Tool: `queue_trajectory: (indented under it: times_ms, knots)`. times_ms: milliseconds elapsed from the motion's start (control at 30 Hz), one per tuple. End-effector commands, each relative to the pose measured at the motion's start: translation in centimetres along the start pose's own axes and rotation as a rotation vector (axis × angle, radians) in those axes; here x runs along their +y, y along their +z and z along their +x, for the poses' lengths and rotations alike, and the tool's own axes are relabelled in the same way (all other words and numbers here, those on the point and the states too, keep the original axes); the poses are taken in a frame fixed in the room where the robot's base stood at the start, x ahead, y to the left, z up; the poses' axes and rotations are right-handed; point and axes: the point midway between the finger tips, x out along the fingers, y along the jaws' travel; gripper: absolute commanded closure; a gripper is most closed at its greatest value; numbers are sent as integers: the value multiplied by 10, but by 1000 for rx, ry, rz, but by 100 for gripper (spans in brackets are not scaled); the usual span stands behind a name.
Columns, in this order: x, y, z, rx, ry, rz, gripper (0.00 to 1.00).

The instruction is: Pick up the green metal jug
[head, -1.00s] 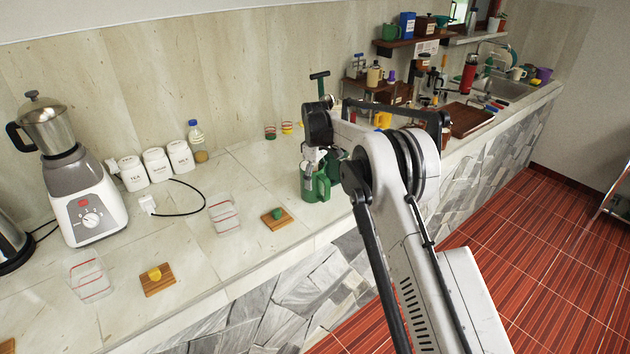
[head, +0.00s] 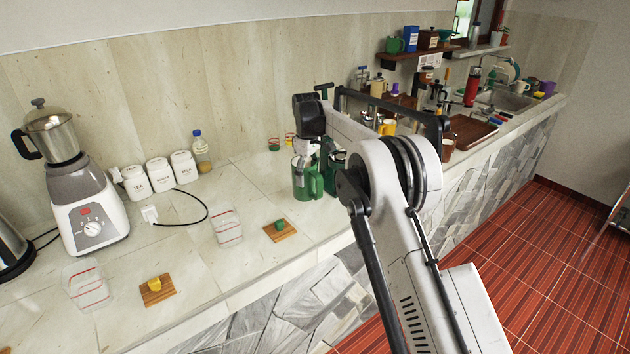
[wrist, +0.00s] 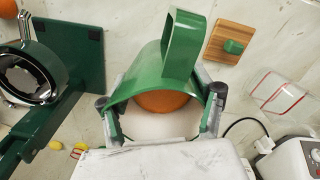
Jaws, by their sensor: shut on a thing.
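The green metal jug (head: 308,184) shows near the middle of the head view, below my wrist. In the wrist view the jug (wrist: 155,70) is seen from above, with its square handle pointing to the top of the picture and something orange-brown inside. My gripper (wrist: 161,98) has one finger on each side of the jug's wall and is shut on it. My gripper (head: 304,163) also shows in the head view, partly hidden by the wrist. The jug's base looks raised a little above the counter, but the gap is hard to judge.
A wooden board with a green block (head: 280,231) and a clear red-striped container (head: 227,226) lie to the left. A blender (head: 85,200) and white canisters (head: 158,175) stand further left.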

Motion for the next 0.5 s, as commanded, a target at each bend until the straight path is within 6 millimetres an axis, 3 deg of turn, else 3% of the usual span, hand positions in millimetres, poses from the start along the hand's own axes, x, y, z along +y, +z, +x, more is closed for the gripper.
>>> queue_trajectory:
  times_ms: [500]
  knots:
    - [-30,-37,-28,0,0,0,87]
